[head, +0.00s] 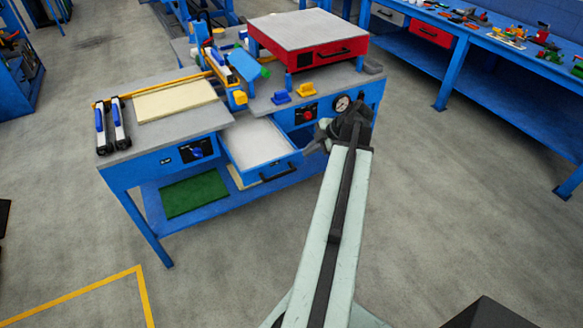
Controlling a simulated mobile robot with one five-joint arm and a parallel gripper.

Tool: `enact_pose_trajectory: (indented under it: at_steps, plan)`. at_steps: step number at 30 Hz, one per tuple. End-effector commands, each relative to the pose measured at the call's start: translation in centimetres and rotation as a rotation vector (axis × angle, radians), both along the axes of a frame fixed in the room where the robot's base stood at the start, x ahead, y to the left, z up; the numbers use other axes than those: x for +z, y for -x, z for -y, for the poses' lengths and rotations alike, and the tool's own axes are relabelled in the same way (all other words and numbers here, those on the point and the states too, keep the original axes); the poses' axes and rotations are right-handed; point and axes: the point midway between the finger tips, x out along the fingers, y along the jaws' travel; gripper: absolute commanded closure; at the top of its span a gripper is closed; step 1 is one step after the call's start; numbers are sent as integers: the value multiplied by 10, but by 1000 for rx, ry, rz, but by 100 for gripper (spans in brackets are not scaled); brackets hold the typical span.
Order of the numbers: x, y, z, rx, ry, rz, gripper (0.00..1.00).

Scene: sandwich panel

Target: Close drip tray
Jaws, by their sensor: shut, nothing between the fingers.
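The drip tray (296,162) is a blue drawer with a pale inside and a black handle on its front. It is pulled out from the front of the blue workbench, between the left and right halves of the worktop. My gripper (318,140) is at the end of my arm, right of the tray's front in the picture. It is shut and empty, and it looks apart from the tray. Its fingertips are small and partly lost against the blue bench, so the exact gap cannot be told.
The blue workbench (120,180) carries a red box (318,58) with a grey top, a pale yellow panel (175,100) and clamps (112,124). A green mat (194,195) lies on the lower shelf. Another blue bench (470,75) stands right. The floor in front is clear.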

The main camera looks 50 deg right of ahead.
Motion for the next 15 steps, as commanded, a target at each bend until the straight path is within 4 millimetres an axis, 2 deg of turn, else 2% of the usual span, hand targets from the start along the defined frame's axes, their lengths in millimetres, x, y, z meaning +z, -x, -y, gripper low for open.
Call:
enact_pose_trajectory:
  at_steps: [5,15]
  plan:
    - [-9,-5,-2,2,0,-1,100]
    - [-65,-42,-13,4,0,-3,100]
